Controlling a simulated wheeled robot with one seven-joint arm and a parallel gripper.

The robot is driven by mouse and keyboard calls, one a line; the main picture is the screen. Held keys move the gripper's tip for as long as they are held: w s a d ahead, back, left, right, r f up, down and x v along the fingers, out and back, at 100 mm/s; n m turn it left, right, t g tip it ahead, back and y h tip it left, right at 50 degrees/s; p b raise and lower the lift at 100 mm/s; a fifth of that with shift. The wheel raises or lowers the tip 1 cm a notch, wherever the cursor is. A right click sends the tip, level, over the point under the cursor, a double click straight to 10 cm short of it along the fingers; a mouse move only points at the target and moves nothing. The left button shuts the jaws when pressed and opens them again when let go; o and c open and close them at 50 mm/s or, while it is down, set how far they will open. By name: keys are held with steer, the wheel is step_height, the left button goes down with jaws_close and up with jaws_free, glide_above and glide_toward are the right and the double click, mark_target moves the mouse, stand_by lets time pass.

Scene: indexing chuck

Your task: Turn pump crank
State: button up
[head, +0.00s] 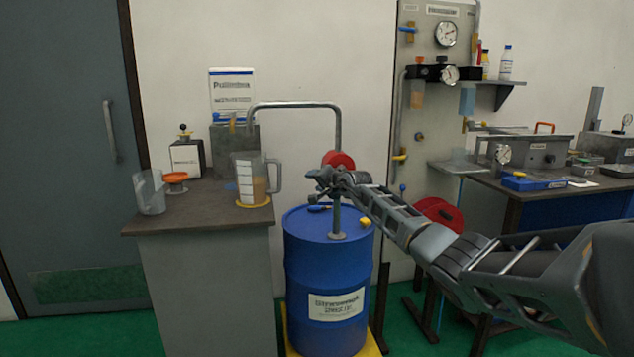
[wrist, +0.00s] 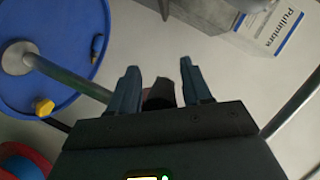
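A blue drum (head: 325,285) stands in the middle of the head view; its lid also shows in the wrist view (wrist: 45,25). The grey pump pipe (head: 336,222) rises from the lid and also shows in the wrist view (wrist: 70,78). A red round part (head: 338,160) shows behind my gripper (head: 320,184), which hides most of the pump head and crank. In the wrist view my gripper (wrist: 158,67) has its fingers apart. A dark cylindrical grip (wrist: 160,93), perhaps the crank handle, lies between them; firm contact on both sides cannot be seen.
A bent spout pipe (head: 295,105) runs toward a measuring jug (head: 250,182) on the left cabinet (head: 200,215). A yellow cap (head: 366,222) sits on the drum lid. A red reel (head: 440,213) and a workbench (head: 545,190) stand to the right.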

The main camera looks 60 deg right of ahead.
steer(key=shift+o, duration=0.2)
steer(key=shift+s+r, duration=0.1)
steer(key=shift+s, duration=0.05)
steer(key=p+v, duration=0.1)
steer(key=v, duration=0.6)
steer(key=shift+s+a, duration=0.2)
steer(key=shift+s, duration=0.05)
stand_by(1.9)
